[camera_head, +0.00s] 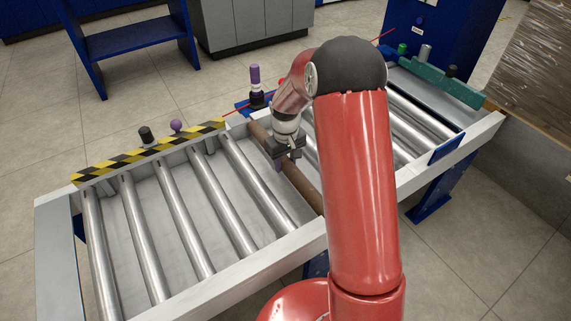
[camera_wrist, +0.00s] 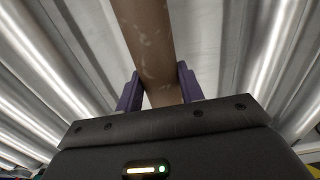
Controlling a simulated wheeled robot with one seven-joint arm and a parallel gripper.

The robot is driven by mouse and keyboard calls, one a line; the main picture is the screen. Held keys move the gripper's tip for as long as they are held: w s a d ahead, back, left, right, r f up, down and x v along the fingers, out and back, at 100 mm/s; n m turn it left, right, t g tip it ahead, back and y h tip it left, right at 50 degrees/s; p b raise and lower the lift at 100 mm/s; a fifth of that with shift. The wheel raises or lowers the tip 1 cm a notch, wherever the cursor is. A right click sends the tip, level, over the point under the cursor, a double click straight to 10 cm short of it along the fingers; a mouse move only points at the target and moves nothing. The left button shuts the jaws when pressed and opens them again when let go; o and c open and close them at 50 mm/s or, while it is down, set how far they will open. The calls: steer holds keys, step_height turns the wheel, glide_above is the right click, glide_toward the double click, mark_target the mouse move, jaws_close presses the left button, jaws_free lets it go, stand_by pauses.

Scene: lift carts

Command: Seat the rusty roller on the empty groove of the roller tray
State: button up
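The rusty roller (camera_head: 304,187) is a brown bar with pale worn patches in the wrist view (camera_wrist: 150,40). It lies lengthwise across the roller tray (camera_head: 52,223), roughly parallel to the steel rollers and right of the tray's nearest one. My gripper (camera_head: 281,164) points down at the roller. In the wrist view its two purple fingers (camera_wrist: 160,90) stand on both sides of the roller and appear to press against it. My red arm hides part of the tray and possibly the roller's near end. I cannot tell whether the roller's ends rest in a groove.
Several steel rollers (camera_head: 181,211) fill the tray's left part; more (camera_head: 413,117) lie right of my arm. A yellow-black striped guard (camera_head: 150,151) edges the far left side. A purple-topped post (camera_head: 255,84) stands beyond the tray. A teal rack (camera_head: 440,80) stands at the far right.

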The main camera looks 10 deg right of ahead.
jaws_close()
steer(key=shift+r, duration=0.1)
step_height(320, 180, up, 20)
steer(key=m, duration=0.7)
glide_above(286, 162)
step_height(286, 162, down, 9)
steer(key=shift+p, duration=0.35)
